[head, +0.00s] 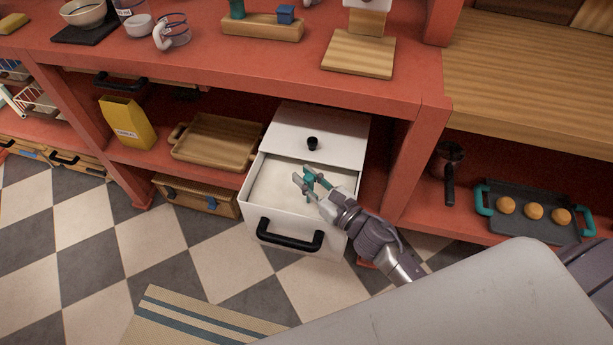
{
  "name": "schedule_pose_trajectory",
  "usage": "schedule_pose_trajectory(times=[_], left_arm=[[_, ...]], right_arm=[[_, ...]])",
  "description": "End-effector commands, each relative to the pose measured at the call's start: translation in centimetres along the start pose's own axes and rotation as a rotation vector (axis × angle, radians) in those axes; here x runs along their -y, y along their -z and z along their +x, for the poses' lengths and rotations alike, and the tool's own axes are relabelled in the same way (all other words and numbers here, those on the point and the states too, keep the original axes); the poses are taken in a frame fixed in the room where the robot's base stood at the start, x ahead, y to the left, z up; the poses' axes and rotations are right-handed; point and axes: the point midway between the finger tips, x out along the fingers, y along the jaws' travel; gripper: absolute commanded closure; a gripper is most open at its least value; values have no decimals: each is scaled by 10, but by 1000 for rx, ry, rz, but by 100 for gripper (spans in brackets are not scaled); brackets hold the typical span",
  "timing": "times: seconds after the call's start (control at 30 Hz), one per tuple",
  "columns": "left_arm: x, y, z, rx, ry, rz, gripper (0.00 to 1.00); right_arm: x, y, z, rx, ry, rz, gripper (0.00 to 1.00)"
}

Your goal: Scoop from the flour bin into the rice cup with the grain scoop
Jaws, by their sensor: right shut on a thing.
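The flour bin (262,222) is a white box with a black front handle, on the lower shelf level. It is pulled open, and pale flour (275,188) shows inside. My right gripper (308,184) reaches into the bin's opening from the lower right. It is shut on a teal piece, seemingly the handle of the grain scoop (311,176). The scoop's bowl is hidden, so I cannot tell whether it holds flour. A clear cup with a white handle (173,32) stands on the counter at upper left; I cannot tell if it is the rice cup. My left gripper is not in view.
A white lid panel with a black knob (312,143) lies behind the bin's opening. A yellow bag (128,122) and a wooden tray (214,141) sit left of the bin. A dark tray with round buns (530,208) is at right. The red counter (225,62) overhangs the bin.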

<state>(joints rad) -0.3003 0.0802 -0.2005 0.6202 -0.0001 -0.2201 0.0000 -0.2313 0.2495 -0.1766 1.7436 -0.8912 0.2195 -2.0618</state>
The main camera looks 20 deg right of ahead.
Motion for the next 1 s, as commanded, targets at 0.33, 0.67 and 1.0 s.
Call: schedule_pose_trajectory(times=[0.33, 0.67, 1.0], left_arm=[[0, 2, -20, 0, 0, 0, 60], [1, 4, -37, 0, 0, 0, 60], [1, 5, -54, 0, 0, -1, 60]], right_arm=[[0, -22, -1, -3, -1, 0, 100], [0, -43, 0, 0, -1, -1, 100], [0, -64, 0, 1, 0, 0, 100]])
